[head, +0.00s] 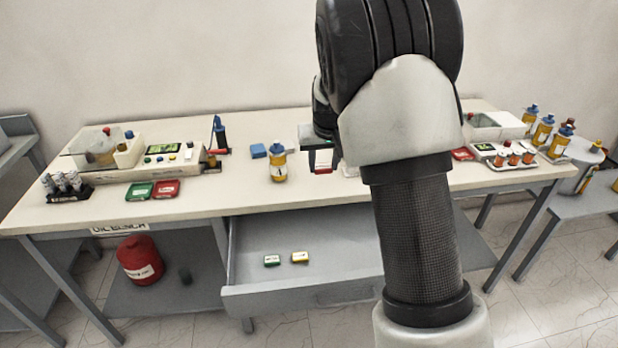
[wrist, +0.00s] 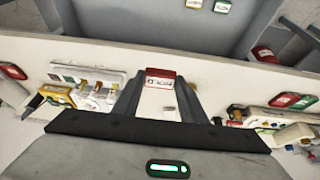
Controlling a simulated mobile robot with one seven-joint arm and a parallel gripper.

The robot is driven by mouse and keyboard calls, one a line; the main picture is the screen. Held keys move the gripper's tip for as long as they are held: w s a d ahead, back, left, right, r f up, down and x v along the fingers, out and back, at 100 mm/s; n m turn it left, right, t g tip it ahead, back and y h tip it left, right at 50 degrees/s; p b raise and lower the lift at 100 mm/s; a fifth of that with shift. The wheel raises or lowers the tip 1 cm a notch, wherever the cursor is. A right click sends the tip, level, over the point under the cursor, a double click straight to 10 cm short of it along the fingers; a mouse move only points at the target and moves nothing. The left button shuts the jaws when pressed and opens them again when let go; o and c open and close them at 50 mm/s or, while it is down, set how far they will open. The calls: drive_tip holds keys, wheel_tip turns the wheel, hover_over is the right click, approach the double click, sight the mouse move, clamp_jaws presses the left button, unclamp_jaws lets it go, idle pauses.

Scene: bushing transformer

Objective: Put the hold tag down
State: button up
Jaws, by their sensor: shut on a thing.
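The hold tag (wrist: 160,78) is a small red and white piece with lettering, seen in the wrist view between my fingertips. My gripper (wrist: 158,90) is shut on it. In the head view my gripper (head: 320,165) is over the middle of the bench top, partly hidden by my own arm, with a bit of red at its fingers. I cannot tell the exact gap between the tag and the bench top.
A drawer (head: 300,295) stands open below the bench (head: 230,195), holding a green tag (head: 272,260) and a yellow tag (head: 300,257).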

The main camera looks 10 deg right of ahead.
drive_tip(key=w+f+b, duration=0.1)
drive_tip(key=w+f, duration=0.1)
drive_tip(key=w, duration=1)
drive_tip(key=b, duration=0.1)
hover_over(308, 176)
drive_tip(key=s, duration=0.2)
wheel_tip(308, 176, down, 4)
drive_tip(key=r, duration=0.1)
drive_tip(key=f, duration=1)
drive_tip(key=shift+w+f+b, duration=0.25)
drive_tip(key=shift+w+b, duration=0.05)
drive_tip(key=shift+b, duration=0.1)
drive_tip(key=shift+f, duration=0.2)
drive_tip(key=o, duration=1.1)
